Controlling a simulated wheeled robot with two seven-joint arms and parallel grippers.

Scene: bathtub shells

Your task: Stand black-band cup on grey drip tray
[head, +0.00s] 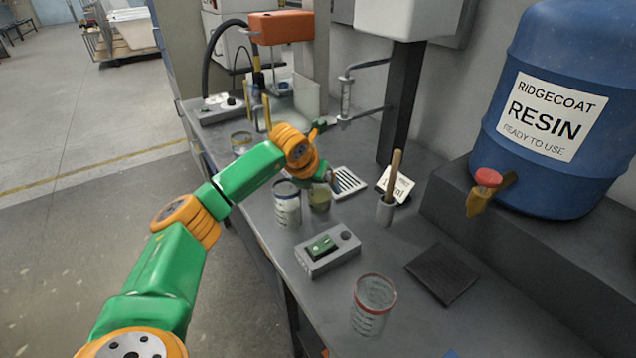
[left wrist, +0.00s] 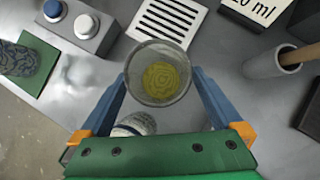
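A clear cup with yellow liquid (head: 319,199) stands close beside a white-marked cup (head: 287,208). Its dark rim shows in the left wrist view (left wrist: 158,72); I cannot make out its band colour clearly. My left gripper (left wrist: 160,80) has one blue finger against each side of this cup. In the head view my left arm partly hides the cup. The pale grey slotted drip tray (head: 349,182) lies just beyond the cup, and it also shows in the left wrist view (left wrist: 168,20). No cup shows on it. Only a small blue piece at the bottom edge may be my right gripper (head: 450,354).
A switch box (head: 328,253), a red-rimmed cup (head: 373,305) and a dark mat (head: 442,274) are nearer. A holder with a wooden-handled tool (head: 386,210) and a volume card (head: 397,185) stand right of the tray. A blue resin drum (head: 550,100) is at right.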

